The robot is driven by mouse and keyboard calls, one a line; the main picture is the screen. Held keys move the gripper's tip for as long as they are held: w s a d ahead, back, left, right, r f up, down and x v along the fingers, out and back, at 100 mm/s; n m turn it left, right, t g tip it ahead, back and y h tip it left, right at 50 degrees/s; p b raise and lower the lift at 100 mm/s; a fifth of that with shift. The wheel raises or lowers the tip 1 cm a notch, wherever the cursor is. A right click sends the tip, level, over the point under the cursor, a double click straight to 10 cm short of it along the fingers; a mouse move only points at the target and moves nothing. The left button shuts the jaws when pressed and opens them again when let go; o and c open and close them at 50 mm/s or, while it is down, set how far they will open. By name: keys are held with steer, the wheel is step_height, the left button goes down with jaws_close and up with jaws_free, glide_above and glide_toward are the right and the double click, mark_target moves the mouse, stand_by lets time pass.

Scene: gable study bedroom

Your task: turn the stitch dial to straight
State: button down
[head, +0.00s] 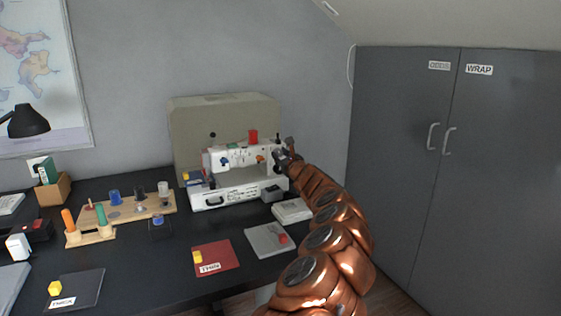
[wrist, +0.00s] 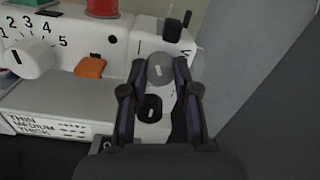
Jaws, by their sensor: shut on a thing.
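The white sewing machine (head: 222,190) stands at the back of the desk, and its front fills much of the wrist view (wrist: 60,95). The grey stitch dial (wrist: 160,68) sits on the machine's right end and carries a small pale mark. A short upright line is printed to its upper left and a zigzag-like sign to its upper right. My gripper (wrist: 161,75) is shut on the dial, one finger on each side. In the head view my gripper (head: 281,157) is at the machine's right end and hides the dial.
Left of the dial are an orange lever (wrist: 90,67) and a white numbered knob (wrist: 32,57). A black oval part (wrist: 150,108) lies below it. A red spool (head: 253,136) tops the machine. Grey cupboards (head: 400,150) stand to the right.

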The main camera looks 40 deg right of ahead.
steer(key=shift+n, duration=0.5)
steer(key=c, duration=0.9)
jaws_free()
steer(key=shift+o, duration=0.2)
steer(key=shift+s, duration=0.1)
steer(key=shift+s, duration=0.45)
steer(key=shift+v, duration=1.2)
glide_toward(280, 154)
steer(key=shift+v, duration=1.5)
steer(key=shift+a, duration=0.1)
